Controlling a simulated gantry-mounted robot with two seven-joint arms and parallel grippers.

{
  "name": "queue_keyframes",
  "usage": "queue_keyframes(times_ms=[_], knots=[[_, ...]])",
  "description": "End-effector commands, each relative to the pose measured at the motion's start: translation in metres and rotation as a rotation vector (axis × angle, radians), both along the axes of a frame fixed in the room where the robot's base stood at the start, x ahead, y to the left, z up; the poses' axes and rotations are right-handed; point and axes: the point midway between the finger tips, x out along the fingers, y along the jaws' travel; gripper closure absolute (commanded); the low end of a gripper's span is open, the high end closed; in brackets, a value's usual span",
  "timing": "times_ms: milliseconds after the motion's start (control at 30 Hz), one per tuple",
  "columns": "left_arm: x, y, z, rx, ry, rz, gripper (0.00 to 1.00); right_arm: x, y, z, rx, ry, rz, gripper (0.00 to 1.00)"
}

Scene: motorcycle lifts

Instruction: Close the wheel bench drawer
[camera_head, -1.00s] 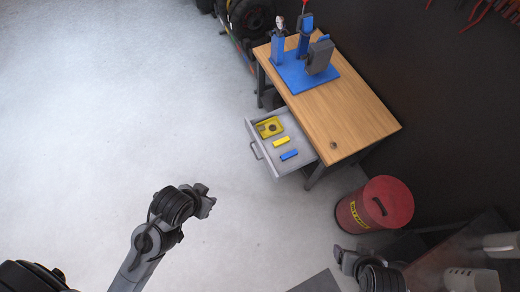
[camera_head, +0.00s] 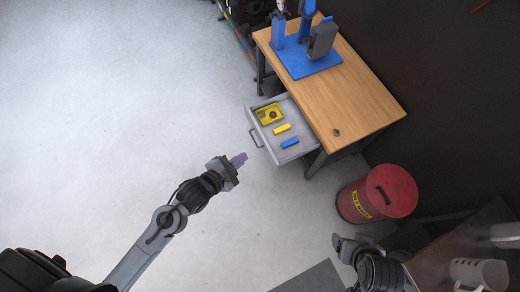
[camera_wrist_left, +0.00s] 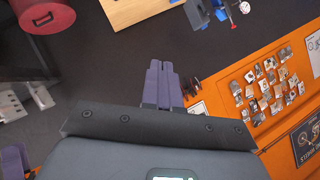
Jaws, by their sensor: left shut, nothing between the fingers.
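The wheel bench (camera_head: 360,105) has a wooden top and stands at the upper right of the head view. Its grey drawer (camera_head: 286,155) is pulled out to the left, with a bar handle (camera_head: 255,139) on its front. My left gripper (camera_head: 239,160) is to the lower left of the handle, apart from it in the picture. Its purple fingers are together and empty, as the left wrist view (camera_wrist_left: 161,84) also shows. My right gripper (camera_head: 343,246) is low in the head view, below the red bin; its fingers are too dark to read.
The drawer holds a yellow tray (camera_head: 269,114), a yellow block (camera_head: 282,129) and a blue block (camera_head: 290,143). A red bin (camera_head: 378,193) stands below the bench. An orange panel (camera_wrist_left: 275,105) fills the right of the left wrist view. The floor left of the drawer is clear.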

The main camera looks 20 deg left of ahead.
Motion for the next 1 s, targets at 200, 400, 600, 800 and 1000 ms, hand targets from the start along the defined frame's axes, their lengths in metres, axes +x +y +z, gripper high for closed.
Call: queue_keyframes(times_ms=[200,400,600,800,1000], knots=[[0.024,-0.011,-0.111,0.108,-0.297,-0.216,1.00,-0.002,-0.002,-0.110,-0.008,0.016,0.003,0.23],[0.036,-0.005,-0.186,0.174,-0.490,-0.346,1.00,-0.002,-0.003,-0.180,-0.013,0.013,0.006,0.23],[0.048,0.012,-0.260,0.229,-0.631,-0.441,1.00,-0.001,-0.003,-0.251,-0.012,0.011,0.006,0.23],[0.063,0.038,-0.331,0.280,-0.722,-0.511,1.00,-0.001,-0.002,-0.322,-0.009,0.011,0.004,0.23],[0.084,0.071,-0.401,0.338,-0.754,-0.557,1.00,-0.001,-0.001,-0.394,-0.005,0.010,0.001,0.23]])
